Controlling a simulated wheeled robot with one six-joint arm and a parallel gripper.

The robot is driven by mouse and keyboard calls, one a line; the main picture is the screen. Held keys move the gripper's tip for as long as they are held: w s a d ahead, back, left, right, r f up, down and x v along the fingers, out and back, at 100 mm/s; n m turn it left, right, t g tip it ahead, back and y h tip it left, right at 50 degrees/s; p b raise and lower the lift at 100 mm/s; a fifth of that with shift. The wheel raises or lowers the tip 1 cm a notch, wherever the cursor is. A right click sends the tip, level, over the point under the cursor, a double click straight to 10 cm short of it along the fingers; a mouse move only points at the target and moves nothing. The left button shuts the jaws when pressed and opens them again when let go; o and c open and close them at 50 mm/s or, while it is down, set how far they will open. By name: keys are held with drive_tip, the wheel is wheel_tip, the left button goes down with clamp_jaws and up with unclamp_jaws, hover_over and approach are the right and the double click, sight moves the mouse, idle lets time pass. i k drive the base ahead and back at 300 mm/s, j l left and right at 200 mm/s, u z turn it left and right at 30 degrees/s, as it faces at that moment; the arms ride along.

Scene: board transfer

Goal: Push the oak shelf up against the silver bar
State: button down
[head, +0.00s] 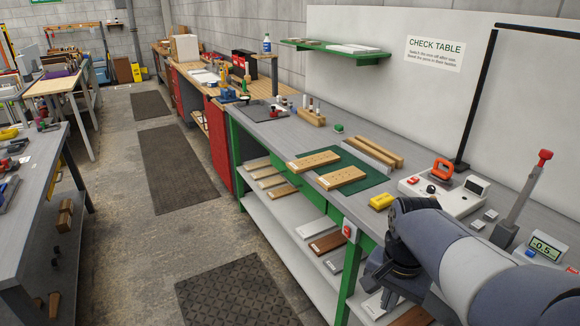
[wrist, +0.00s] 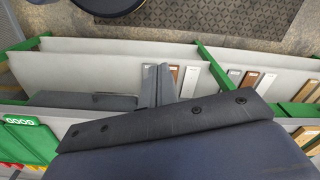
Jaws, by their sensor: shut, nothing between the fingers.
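Two light oak boards with small holes lie on the green mat on the bench: the farther one (head: 314,161) and the nearer one (head: 342,178). I cannot tell which is the oak shelf. A long grey strip, which looks like the silver bar (head: 370,157), lies behind them along the mat's back edge, with a visible gap to the boards. In the wrist view my gripper (wrist: 158,82) is shut and empty, with its fingers together. In the head view my arm hides it at the bench's front right. The boards on the mat are not identifiable in the wrist view.
Two wooden strips (head: 374,151) lie just behind the silver bar. A yellow block (head: 381,201) and a white device (head: 446,195) stand right of the mat (head: 370,180). Several boards, one brown (head: 328,243), lie on the lower shelf. The aisle is open.

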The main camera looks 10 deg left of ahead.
sight(309, 162)
drive_tip(key=i+j+z, duration=0.1)
drive_tip(key=i+j, duration=0.45)
drive_tip(key=i+j+z, duration=0.15)
drive_tip(key=i+j, duration=0.15)
drive_tip(key=j, duration=0.15)
drive_tip(key=i+j+z, duration=0.1)
drive_tip(key=i+j, duration=0.35)
drive_tip(key=j, duration=0.3)
drive_tip(key=i+j+z, duration=0.15)
drive_tip(key=j, duration=0.25)
drive_tip(key=i+j, duration=0.35)
drive_tip(key=j+z, duration=0.05)
